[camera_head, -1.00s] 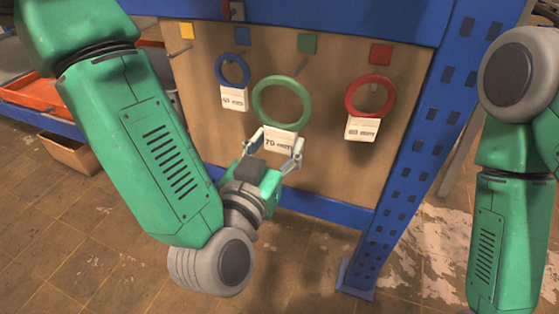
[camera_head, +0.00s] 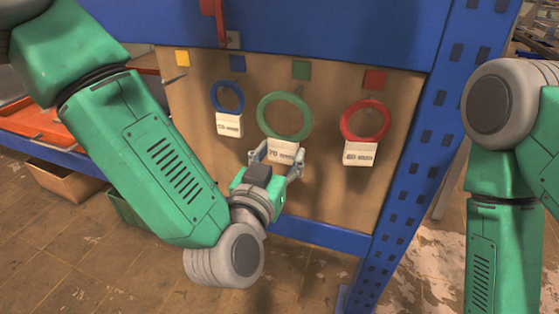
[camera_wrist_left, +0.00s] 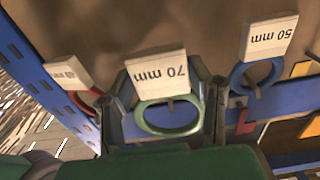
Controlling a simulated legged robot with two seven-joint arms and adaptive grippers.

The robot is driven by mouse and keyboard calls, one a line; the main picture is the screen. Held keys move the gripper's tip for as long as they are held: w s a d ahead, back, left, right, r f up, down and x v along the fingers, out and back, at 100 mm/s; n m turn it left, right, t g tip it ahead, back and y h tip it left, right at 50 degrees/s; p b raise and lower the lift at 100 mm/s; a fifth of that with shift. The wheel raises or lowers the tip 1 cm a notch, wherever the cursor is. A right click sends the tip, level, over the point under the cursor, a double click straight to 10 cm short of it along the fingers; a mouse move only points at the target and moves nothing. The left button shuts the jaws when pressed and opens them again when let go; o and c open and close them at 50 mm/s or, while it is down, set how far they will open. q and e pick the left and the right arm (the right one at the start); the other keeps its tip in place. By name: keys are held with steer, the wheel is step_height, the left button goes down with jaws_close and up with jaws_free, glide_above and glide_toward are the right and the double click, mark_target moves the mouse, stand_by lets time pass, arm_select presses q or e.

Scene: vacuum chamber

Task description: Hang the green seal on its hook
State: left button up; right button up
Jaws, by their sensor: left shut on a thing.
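The green seal (camera_head: 259,118) is a ring with a white "70 mm" tag (camera_head: 283,152). My left gripper (camera_head: 277,158) is shut on the tag, holding the ring upright before the board. A thin grey hook (camera_head: 300,89) shows at the ring's top edge, and a small peg shows inside the ring in the wrist view. I cannot tell whether the ring is around it. My right gripper is out of view.
A blue ring (camera_head: 240,100) with a tag hangs left on the brown board (camera_head: 200,90), and a red ring (camera_head: 347,122) with a tag hangs right. A blue post (camera_head: 405,190) stands right of the board. An orange tray (camera_head: 35,123) is at left.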

arm_select(q)
steer(key=shift+w+d, duration=0.15)
steer(key=shift+w, duration=0.4)
steer(key=shift+w+d+f+b, duration=0.15)
steer(key=shift+w+d+b, duration=0.35)
steer(key=shift+w, duration=0.45)
steer(key=shift+w+d+f, duration=0.1)
steer(key=shift+w+f, duration=0.15)
steer(key=shift+w, duration=0.25)
steer(key=shift+w+f, duration=0.15)
steer(key=shift+d, duration=0.15)
steer(key=o, duration=1.2)
